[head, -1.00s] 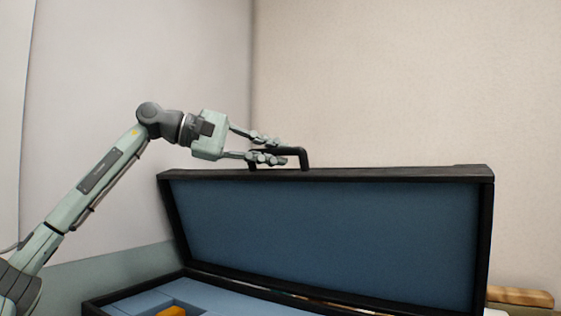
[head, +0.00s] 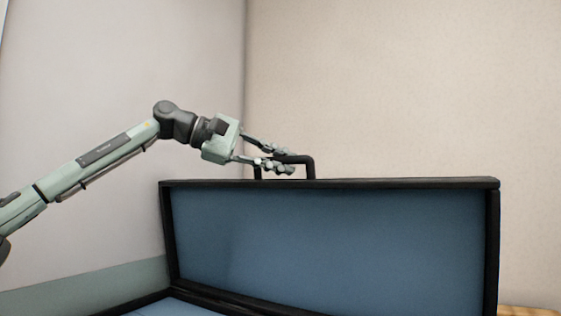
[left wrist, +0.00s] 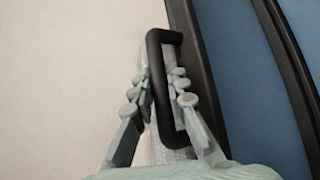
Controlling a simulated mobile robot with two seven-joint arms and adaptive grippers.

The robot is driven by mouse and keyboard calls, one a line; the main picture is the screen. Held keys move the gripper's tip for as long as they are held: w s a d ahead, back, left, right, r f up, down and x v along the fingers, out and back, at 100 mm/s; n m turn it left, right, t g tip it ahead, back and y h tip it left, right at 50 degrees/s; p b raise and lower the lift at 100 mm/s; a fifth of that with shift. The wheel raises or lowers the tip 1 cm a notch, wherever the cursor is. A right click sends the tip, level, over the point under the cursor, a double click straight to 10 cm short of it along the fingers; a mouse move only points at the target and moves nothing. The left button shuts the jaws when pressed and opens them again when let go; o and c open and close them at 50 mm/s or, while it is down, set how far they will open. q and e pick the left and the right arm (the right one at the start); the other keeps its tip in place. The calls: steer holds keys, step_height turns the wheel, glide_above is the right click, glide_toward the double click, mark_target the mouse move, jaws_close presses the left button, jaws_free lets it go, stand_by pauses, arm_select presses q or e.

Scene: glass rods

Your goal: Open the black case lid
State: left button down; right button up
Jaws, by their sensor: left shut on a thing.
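The black case's lid (head: 330,245) stands raised, its blue-lined inside facing me in the head view. The black handle (head: 311,168) is on the lid's top edge. My left gripper (head: 284,162) is shut on the handle, one finger on each side of it. In the left wrist view the handle (left wrist: 161,85) runs between the fingertips (left wrist: 157,88), with the lid's black rim (left wrist: 195,70) to its right. The case's lower part (head: 150,305) shows only at its back left corner; most of it is below the picture. My right gripper is not in view.
Plain walls (head: 400,90) stand behind and to the left of the case. A wooden thing (head: 530,311) shows at the bottom right, mostly cut off.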

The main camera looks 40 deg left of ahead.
arm_select(q)
steer(key=c, duration=1.5)
jaws_free()
steer(key=v, duration=1.2)
steer(key=shift+f, duration=0.1)
